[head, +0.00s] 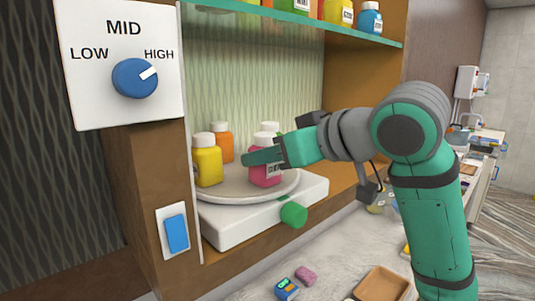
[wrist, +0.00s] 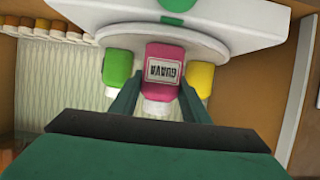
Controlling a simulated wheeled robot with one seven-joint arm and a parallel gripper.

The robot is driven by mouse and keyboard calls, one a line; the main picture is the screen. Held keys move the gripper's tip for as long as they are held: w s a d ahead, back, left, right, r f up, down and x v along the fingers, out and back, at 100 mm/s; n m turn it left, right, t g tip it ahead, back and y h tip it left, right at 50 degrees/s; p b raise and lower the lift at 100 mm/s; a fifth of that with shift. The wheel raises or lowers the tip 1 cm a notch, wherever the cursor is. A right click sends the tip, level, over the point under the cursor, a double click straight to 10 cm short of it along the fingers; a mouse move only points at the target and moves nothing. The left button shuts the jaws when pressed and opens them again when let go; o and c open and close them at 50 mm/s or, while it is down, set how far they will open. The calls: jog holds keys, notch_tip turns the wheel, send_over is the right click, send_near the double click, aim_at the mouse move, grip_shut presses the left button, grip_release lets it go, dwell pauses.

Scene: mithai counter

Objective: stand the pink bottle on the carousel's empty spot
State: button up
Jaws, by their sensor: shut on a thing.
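The pink bottle (head: 266,176), with a white cap and a label, is between the fingers of my gripper (head: 262,156), which is shut on it. The wrist view also shows the pink bottle (wrist: 165,54) between both fingers (wrist: 158,100). It is over the front right part of the round carousel (head: 232,190); I cannot tell whether its base touches. A yellow bottle (head: 207,167) and an orange bottle (head: 221,143) stand on the carousel. A white cap (head: 270,127) shows behind my gripper. The wrist view shows a green bottle (wrist: 117,66) and yellow bottle (wrist: 202,78) beside the pink one.
The carousel sits on a white base with a green knob (head: 293,215), inside a wooden alcove. A glass shelf (head: 310,30) with bottles is above. A dial (head: 134,78) points to HIGH; a blue switch (head: 176,233) is below it. A brown tray (head: 381,284) lies on the counter.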

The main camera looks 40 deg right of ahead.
jog(key=o, duration=1.2)
jog(key=shift+r, duration=0.15)
jog(key=v, duration=1.2)
jog(key=shift+w, duration=0.1)
